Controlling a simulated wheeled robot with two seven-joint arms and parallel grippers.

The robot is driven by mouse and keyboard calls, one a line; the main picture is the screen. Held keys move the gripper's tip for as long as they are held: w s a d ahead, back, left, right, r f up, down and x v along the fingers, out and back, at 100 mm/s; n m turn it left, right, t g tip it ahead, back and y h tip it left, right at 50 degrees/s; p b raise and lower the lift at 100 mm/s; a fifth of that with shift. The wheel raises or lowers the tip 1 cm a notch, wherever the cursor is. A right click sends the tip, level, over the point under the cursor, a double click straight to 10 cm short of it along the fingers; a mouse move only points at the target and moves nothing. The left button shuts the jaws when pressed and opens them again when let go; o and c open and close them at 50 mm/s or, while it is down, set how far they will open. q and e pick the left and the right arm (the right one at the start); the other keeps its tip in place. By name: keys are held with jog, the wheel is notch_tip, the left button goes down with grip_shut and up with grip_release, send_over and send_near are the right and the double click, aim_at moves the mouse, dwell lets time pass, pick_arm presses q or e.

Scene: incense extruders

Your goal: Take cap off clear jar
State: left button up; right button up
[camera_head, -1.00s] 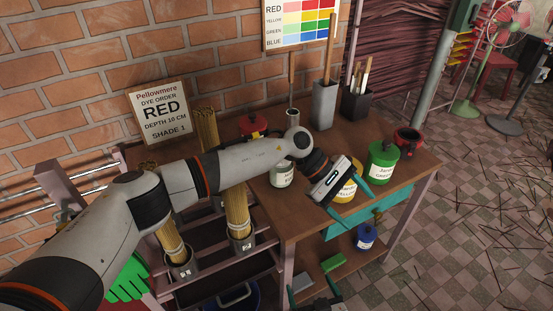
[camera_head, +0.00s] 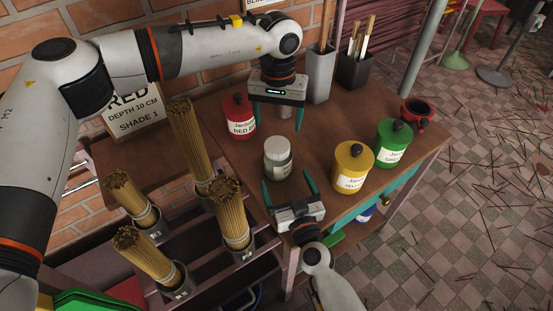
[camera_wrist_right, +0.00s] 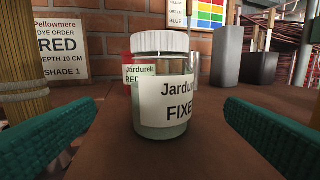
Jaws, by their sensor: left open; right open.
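The clear jar (camera_head: 278,164) stands upright on the brown table, with a white cap (camera_head: 277,144) on it and a white label. In the right wrist view the jar (camera_wrist_right: 161,100) is centred and its ribbed cap (camera_wrist_right: 160,42) sits on top; the label reads "FIXE", partly cut off. My right gripper (camera_head: 288,188) is open, its teal fingers pointing at the jar from the table's front side, with the jar ahead between their lines. My left gripper (camera_head: 277,117) is open behind the jar, fingers pointing down, apart from it.
A red jar (camera_head: 239,116) stands left of my left gripper. A yellow jar (camera_head: 352,166) and a green jar (camera_head: 393,143) stand to the right. A grey tube (camera_head: 320,75) and dark brush holder (camera_head: 355,70) are at the back. Stick bundles (camera_head: 230,212) stand at left.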

aim_at(277, 145)
pick_arm(q)
jog(key=shift+w+f, duration=0.1)
jog(key=shift+w, duration=0.1)
pick_arm(e)
jog(key=x, duration=0.9)
jog(key=shift+f, duration=0.15)
jog(key=shift+c, duration=0.5)
jog(key=c, duration=1.8)
pick_arm(q)
jog(key=n, duration=0.4)
pick_arm(e)
jog(key=shift+c, duration=0.4)
pick_arm(q)
jog(key=n, duration=0.4)
jog(key=shift+a+f+n, duration=0.1)
jog(key=shift+n, duration=0.3)
jog(key=shift+f, duration=3.9)
